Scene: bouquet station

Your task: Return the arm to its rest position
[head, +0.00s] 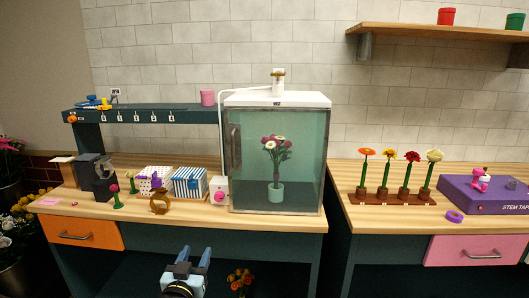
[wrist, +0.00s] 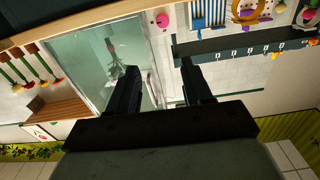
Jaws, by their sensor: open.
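My gripper (head: 192,256) is low in front of the workbench in the head view, below the front edge of the worktop. Its two fingers are apart, pointing up and away, with nothing between them. In the wrist view my gripper (wrist: 160,85) also shows two dark, separated fingers, with the glass cabinet and wall shelf beyond them. The picture there is turned over. The gripper touches nothing that I can see.
A glass cabinet (head: 238,150) with a flower bouquet (head: 276,150) in a pale vase (head: 276,193) stands on the wooden worktop (head: 200,222). An orange drawer (head: 80,234) is at left. Several single flowers stand in a brown rack (head: 392,198) at right. Flowers (head: 240,280) are low beside my gripper.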

